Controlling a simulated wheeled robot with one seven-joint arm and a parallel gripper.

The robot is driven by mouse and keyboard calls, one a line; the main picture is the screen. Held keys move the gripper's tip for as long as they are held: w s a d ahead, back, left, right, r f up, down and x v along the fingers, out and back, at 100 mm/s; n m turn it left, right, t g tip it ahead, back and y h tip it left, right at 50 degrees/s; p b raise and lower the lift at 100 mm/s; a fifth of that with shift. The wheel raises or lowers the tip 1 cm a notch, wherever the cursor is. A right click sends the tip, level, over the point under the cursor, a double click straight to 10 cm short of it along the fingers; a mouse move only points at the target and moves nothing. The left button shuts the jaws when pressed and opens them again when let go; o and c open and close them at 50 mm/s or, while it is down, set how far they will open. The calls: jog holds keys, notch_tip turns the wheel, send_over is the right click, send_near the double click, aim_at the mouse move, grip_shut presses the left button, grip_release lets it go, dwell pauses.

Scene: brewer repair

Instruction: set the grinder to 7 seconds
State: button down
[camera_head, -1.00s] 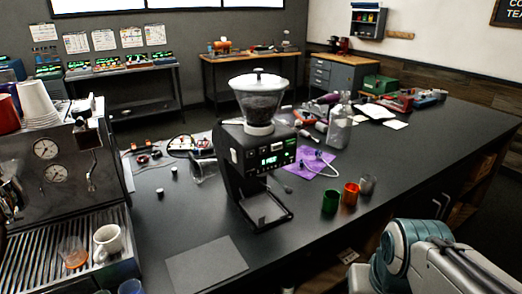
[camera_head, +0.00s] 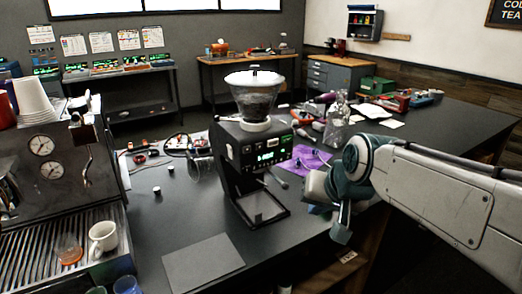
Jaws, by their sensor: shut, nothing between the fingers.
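The grinder (camera_head: 238,165) stands upright on the dark counter in the middle of the view. It is black, with a clear hopper (camera_head: 255,97) of dark beans on top. Its front panel (camera_head: 268,152) has a lit green display and small buttons; the digits are too small to read. A metal tray sits at its base. My gripper (camera_head: 341,234) is shut and empty. It is to the right of the grinder, apart from it and lower than the panel, near the counter's front edge.
An espresso machine (camera_head: 45,175) stands at the left, with a white cup (camera_head: 103,238) on its grate. A dark mat (camera_head: 203,263) lies in front of the grinder. A purple cloth (camera_head: 312,158) and a clear bottle (camera_head: 338,128) are behind my arm. Small parts lie left of the grinder.

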aim_at(259, 146)
jog(key=w+a+r+t+y, duration=0.1)
jog(key=w+a+r+t, duration=0.1)
jog(key=w+a+r, duration=0.3)
jog(key=shift+w+a+m+y+b, duration=0.35)
jog(key=shift+w+a+m, duration=0.1)
jog(key=shift+w, duration=0.6)
jog(key=shift+r, duration=0.1)
jog(key=shift+w, duration=0.1)
jog(key=w+a, duration=0.5)
jog(key=w, duration=0.2)
jog(key=shift+p, duration=0.4)
jog(key=shift+w, duration=0.1)
dwell(0.8)
jog(key=shift+w+a, duration=0.2)
jog(key=shift+w, duration=0.1)
jog(key=shift+w+a, duration=0.2)
jog(key=shift+w, duration=0.1)
dwell(0.7)
jog(key=shift+s+d, duration=0.45)
jog(key=shift+s, duration=0.2)
